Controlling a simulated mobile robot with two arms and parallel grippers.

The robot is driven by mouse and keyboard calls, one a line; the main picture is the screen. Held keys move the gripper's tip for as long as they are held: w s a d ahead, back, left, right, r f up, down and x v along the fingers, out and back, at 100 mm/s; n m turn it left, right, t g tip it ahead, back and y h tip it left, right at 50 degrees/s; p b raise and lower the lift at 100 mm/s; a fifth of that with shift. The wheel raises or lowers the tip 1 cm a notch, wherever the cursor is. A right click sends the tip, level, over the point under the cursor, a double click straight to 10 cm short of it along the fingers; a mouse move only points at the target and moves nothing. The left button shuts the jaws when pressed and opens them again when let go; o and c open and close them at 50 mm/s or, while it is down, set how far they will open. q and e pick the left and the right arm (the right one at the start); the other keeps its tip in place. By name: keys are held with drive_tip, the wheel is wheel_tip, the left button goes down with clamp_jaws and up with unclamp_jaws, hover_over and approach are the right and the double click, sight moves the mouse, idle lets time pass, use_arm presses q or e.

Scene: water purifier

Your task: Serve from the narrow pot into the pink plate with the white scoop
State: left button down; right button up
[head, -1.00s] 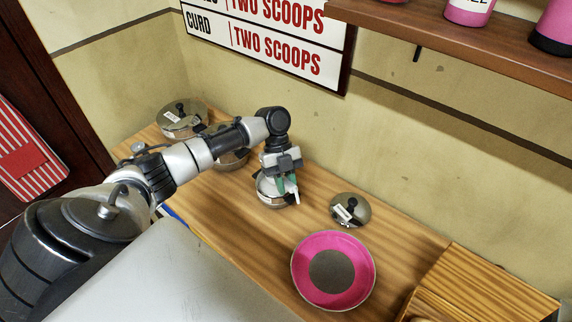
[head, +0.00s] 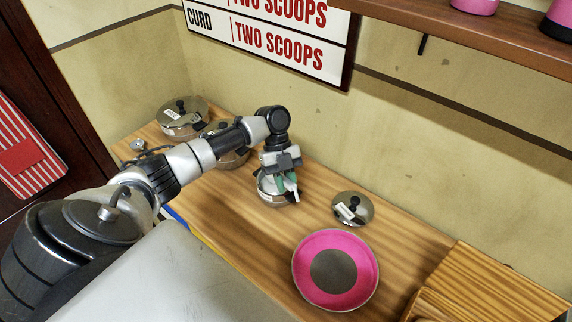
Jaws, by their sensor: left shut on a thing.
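My left gripper (head: 284,172) points down at a small metal pot (head: 277,199) on the wooden counter. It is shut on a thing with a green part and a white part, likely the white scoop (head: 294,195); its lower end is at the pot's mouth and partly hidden. The pink plate (head: 364,268) with a dark grey round centre lies to the right, nearer the front. My right gripper is out of view.
A loose metal lid (head: 352,208) with a black knob and a label lies between pot and plate. A lidded pot (head: 182,117) stands at the back left, another (head: 233,158) is partly behind my arm. A wooden box (head: 488,283) stands at right. A shelf (head: 480,38) overhangs.

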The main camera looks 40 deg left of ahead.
use_arm(q)
wheel_tip(320, 180, up, 10)
drive_tip(key=p, duration=0.7)
drive_tip(key=shift+f, duration=0.15)
drive_tip(key=shift+s+d+f+y+p, duration=0.4)
drive_tip(key=shift+s+d+p, duration=2.1)
drive_tip(key=shift+d, duration=4.6)
drive_tip(key=shift+s+d+f+y+p, duration=0.35)
drive_tip(key=shift+s+d+p, duration=1.1)
drive_tip(key=shift+s+d, duration=3.8)
drive_tip(key=w+d+f+h+b, duration=0.2)
drive_tip(key=w+d+f+b, duration=0.1)
drive_tip(key=w+f+b, duration=0.15)
drive_tip(key=w+a+r+g+h+b, duration=0.2)
drive_tip(key=w+a+g+h+b, duration=0.25)
drive_tip(key=b, duration=0.55)
drive_tip(key=s+d+r+t+y+p, duration=0.2)
drive_tip(key=s+d+t+y+p, duration=0.3)
drive_tip(key=p, duration=0.5)
drive_tip(key=shift+s+d+r+y, duration=0.3)
drive_tip(key=shift+d+y, duration=0.15)
drive_tip(key=shift+y, duration=0.25)
